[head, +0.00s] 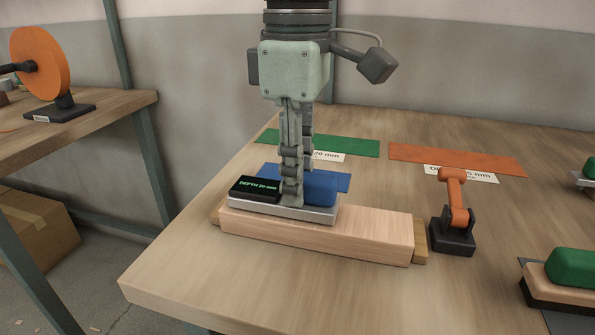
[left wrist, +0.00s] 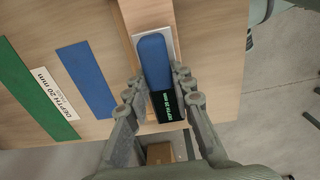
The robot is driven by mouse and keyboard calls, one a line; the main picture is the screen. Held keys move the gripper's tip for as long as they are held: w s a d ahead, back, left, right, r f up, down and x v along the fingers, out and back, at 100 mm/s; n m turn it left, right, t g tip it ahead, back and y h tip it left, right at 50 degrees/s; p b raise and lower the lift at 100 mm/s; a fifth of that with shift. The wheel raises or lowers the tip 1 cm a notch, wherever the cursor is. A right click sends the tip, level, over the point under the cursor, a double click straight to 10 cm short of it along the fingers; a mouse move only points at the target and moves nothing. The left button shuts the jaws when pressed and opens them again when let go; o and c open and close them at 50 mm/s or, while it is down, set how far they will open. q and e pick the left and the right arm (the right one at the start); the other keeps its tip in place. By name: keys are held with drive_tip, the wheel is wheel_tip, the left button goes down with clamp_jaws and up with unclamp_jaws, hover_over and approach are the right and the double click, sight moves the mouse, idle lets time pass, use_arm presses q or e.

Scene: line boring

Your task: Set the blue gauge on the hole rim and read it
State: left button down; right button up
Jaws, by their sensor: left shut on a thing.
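The blue gauge (head: 320,188) has a blue grip block, a black display (head: 256,189) and a silver base plate (head: 270,207). It lies flat on top of the pale wooden beam (head: 350,236), near its left end. My left gripper (head: 298,187) points down and is shut on the blue block. In the left wrist view the blue block (left wrist: 154,60) sits between the fingers. The display (left wrist: 166,106) shows green text that looks like "DEPTH 20 mm"; the digits are small and uncertain. The hole and its rim are hidden under the gauge. My right gripper is not in view.
Behind the beam lie a blue mat (head: 335,179), a green mat (head: 350,147) and an orange mat (head: 470,159) with label cards. An orange clamp (head: 456,205) stands at the beam's right end. A green-topped block (head: 573,267) is at the right edge. The table front is clear.

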use_arm(q)
drive_tip(key=shift+f, duration=0.15)
drive_tip(key=c, duration=1.2)
unclamp_jaws()
drive_tip(key=shift+r+p, duration=1.9)
drive_tip(key=shift+r, duration=0.9)
drive_tip(key=shift+r+p, duration=0.65)
drive_tip(key=shift+r, duration=0.6)
